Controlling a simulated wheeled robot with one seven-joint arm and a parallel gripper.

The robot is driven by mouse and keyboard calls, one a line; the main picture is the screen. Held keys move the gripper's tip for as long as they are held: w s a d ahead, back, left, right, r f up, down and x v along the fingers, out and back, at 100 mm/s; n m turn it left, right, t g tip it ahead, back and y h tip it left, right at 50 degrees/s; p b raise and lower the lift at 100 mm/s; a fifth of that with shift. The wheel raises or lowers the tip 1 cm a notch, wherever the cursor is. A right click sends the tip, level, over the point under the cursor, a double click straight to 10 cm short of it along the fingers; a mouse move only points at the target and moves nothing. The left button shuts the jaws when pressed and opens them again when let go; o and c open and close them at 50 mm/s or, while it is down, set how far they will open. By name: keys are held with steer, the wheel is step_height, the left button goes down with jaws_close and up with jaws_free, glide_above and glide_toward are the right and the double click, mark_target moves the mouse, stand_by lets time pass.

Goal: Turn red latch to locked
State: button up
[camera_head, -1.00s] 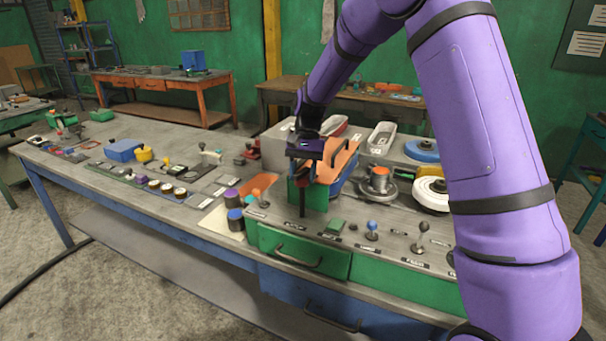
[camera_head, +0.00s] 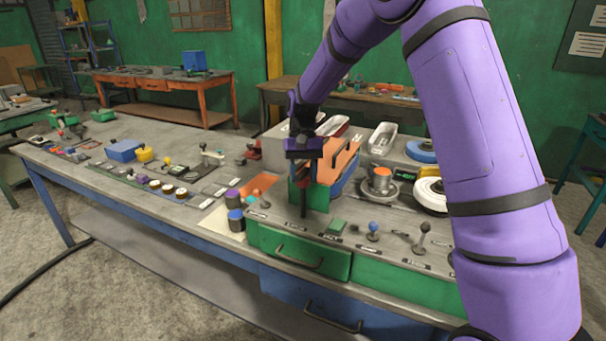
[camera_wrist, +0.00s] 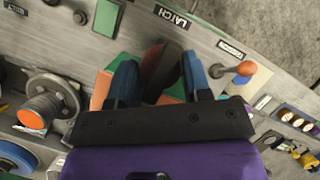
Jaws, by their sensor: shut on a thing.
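The red latch shows in the wrist view as a dark red handle (camera_wrist: 167,70), beside a plate marked LATCH (camera_wrist: 172,17). My gripper (camera_wrist: 158,64) has its two blue fingers on either side of this handle and is shut on it. In the head view my gripper (camera_head: 304,176) points down at the green block (camera_head: 317,196) near the bench's front edge. There the fingers and my wrist hide most of the latch. A dark upright bar (camera_head: 303,208) shows below the fingers. I cannot read the latch's angle or any locked mark.
Right of it on the bench stand a blue-knobbed lever (camera_head: 372,229), a dark-knobbed lever (camera_head: 423,228) and a spool with an orange top (camera_head: 381,180). An orange-knobbed lever (camera_wrist: 245,69) is close to my fingers in the wrist view. Blue and purple cylinders (camera_head: 234,209) stand to the left.

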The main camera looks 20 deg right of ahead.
steer(key=shift+s+a, duration=0.1)
steer(key=o, duration=0.8)
steer(key=shift+s, duration=0.1)
steer(key=shift+o, duration=0.2)
steer(key=v, duration=1)
steer(key=shift+r, duration=0.35)
